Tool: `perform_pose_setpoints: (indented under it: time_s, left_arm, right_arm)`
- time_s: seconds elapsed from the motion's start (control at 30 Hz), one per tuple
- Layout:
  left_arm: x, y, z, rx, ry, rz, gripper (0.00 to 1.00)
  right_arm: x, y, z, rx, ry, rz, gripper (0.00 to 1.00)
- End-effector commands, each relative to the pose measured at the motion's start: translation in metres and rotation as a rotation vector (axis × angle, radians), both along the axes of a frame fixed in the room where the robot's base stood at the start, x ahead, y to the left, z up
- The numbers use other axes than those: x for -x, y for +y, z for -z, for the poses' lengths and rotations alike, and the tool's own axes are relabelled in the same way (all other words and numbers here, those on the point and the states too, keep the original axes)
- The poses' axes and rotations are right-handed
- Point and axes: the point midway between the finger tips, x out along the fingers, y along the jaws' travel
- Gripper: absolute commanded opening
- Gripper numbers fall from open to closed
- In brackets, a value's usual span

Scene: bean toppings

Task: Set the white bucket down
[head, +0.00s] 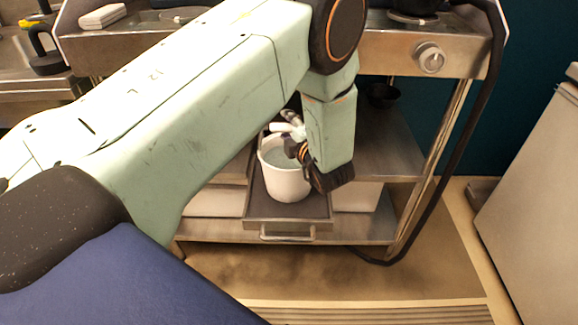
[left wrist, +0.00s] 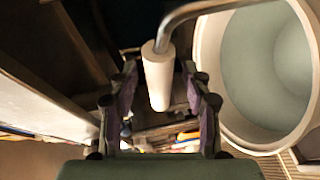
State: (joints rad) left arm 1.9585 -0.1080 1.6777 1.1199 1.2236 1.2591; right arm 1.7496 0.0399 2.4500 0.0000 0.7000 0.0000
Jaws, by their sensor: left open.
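The white bucket (head: 287,187) stands upright on a dark pull-out tray (head: 318,206) in the lower part of the metal cart. In the left wrist view, the bucket (left wrist: 213,70) fills the right side. Its bent wire handle carries a white cylindrical grip (left wrist: 159,78), which lies between my two fingers. My left gripper (head: 301,152) is at the bucket's right rim in the head view, partly hidden by its own wrist. In the left wrist view, the gripper (left wrist: 160,90) has its fingers apart, with gaps beside the grip. My right gripper is not in view.
The steel cart (head: 395,50) has a stove top with a knob above the shelf. A black hose (head: 449,170) hangs along its right side. A small dark bowl (head: 383,95) sits on the middle shelf. Floor is clear before the cart; a pale cabinet (head: 535,190) stands right.

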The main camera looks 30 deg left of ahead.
Motion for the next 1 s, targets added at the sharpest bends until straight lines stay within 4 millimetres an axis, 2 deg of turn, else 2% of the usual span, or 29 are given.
perform_pose_setpoints:
  time_s: [0.17,0.73,1.0]
  left_arm:
    - [-0.0014,-0.0002,-0.0004,-0.001,0.001,0.0,0.48]
    - [-0.001,-0.0003,-0.0002,0.0,0.001,0.0,0.0]
    - [-0.0009,-0.0003,-0.0001,0.0,0.001,0.0,0.0]
  right_arm:
    - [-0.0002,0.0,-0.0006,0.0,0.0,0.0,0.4]
    - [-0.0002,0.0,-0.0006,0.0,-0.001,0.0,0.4]
    - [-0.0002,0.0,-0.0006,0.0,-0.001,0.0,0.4]
